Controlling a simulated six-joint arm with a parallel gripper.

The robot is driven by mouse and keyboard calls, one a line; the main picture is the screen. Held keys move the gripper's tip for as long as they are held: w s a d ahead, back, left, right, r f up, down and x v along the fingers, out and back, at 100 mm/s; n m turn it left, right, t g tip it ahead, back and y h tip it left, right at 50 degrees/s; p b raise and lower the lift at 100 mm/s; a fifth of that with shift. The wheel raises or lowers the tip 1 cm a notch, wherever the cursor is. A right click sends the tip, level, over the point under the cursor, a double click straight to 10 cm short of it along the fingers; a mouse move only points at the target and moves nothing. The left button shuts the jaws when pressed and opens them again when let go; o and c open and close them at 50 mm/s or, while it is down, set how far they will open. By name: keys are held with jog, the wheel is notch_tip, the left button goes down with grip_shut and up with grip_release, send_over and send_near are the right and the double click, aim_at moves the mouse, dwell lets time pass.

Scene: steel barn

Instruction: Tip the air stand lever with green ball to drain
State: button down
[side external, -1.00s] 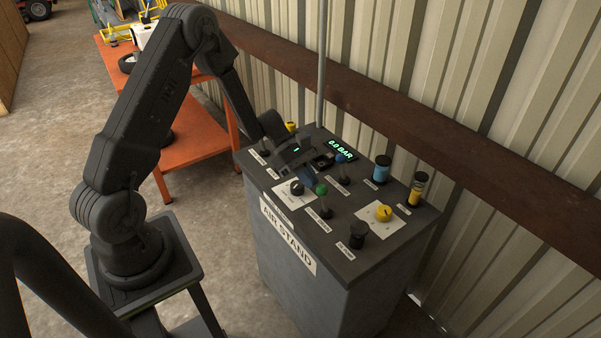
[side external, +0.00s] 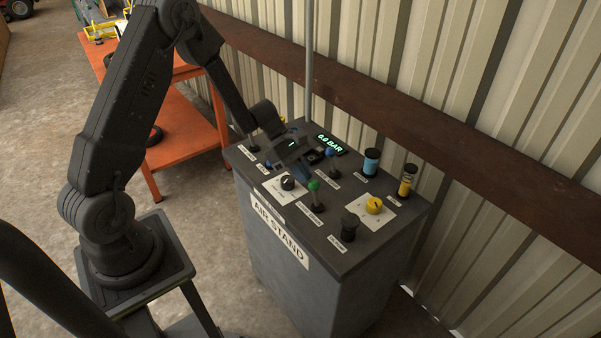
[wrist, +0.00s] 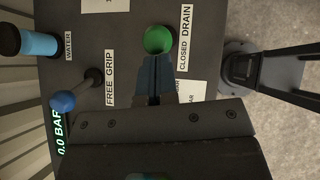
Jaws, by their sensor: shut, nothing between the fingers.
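The drain lever's green ball (side external: 314,185) stands up from the top of the grey air stand (side external: 262,180). In the wrist view the green ball (wrist: 158,39) is just ahead of my fingertips, beside a label reading "CLOSED DRAIN". My gripper (side external: 304,178) is shut and empty, its blue fingers angled down close to the ball. The fingers (wrist: 155,72) almost reach the ball's near edge; whether they touch it I cannot tell. The pressure display (side external: 330,142) reads 0.0 BAR.
A blue-ball lever (side external: 330,153) labelled "FREE GRIP" in the wrist view stands behind the green one. The corrugated wall (side external: 480,110) is behind.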

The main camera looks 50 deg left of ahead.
aim_at(313, 182)
jog(key=d+y, duration=0.1)
jog(key=y, duration=0.1)
jog(key=d+r+y, duration=0.1)
jog(key=d, duration=0.1)
jog(key=shift+d+r+y, duration=0.1)
jog(key=shift+r+y, duration=0.05)
jog(key=shift+y, duration=0.25)
jog(key=shift+d+r, duration=0.1)
jog(key=shift+d, duration=1.15)
jog(key=shift+r, duration=0.15)
